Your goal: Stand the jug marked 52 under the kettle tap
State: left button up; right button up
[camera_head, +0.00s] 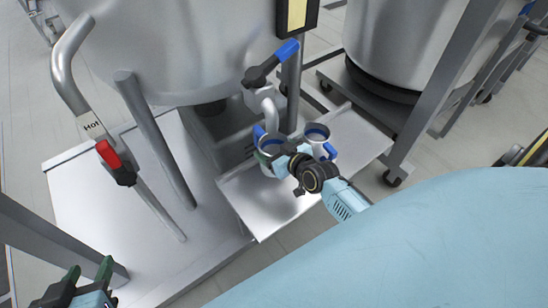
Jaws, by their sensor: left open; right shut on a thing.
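Two steel jugs with blue handles stand close together over a metal shelf (262,215). The left jug (271,140) is under or very near the curved spout (268,106) of the kettle tap, which has a blue lever (271,64). The right jug (317,131) is just beside it. No number is legible on either jug. My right gripper (274,160) is shut on the left jug, partly hiding its front; I cannot tell if its base touches the shelf. My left gripper (90,277) is open and empty at the bottom left.
The large steel kettle (190,50) fills the upper left. A pipe marked Hot with a red lever (108,154) runs down in front of it. Another steel vessel (410,45) on a wheeled frame stands at the right. The front part of the shelf is bare.

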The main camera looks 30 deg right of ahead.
aim_at(266, 151)
jog(key=shift+w+f, duration=0.1)
jog(key=shift+w, duration=0.05)
notch_tip(266, 151, down, 3)
jog(key=shift+b, duration=1.25)
pick_arm(q)
jog(key=w+d+r+t+h, duration=0.2)
jog(key=w+d+r+t, duration=0.1)
jog(key=r+t, duration=0.4)
jog(key=shift+r+h, duration=0.3)
jog(key=shift+r, duration=1.25)
jog(key=shift+r, duration=0.1)
pick_arm(e)
jog(key=shift+f, duration=0.15)
jog(key=o, duration=1.2)
jog(key=shift+c, duration=0.2)
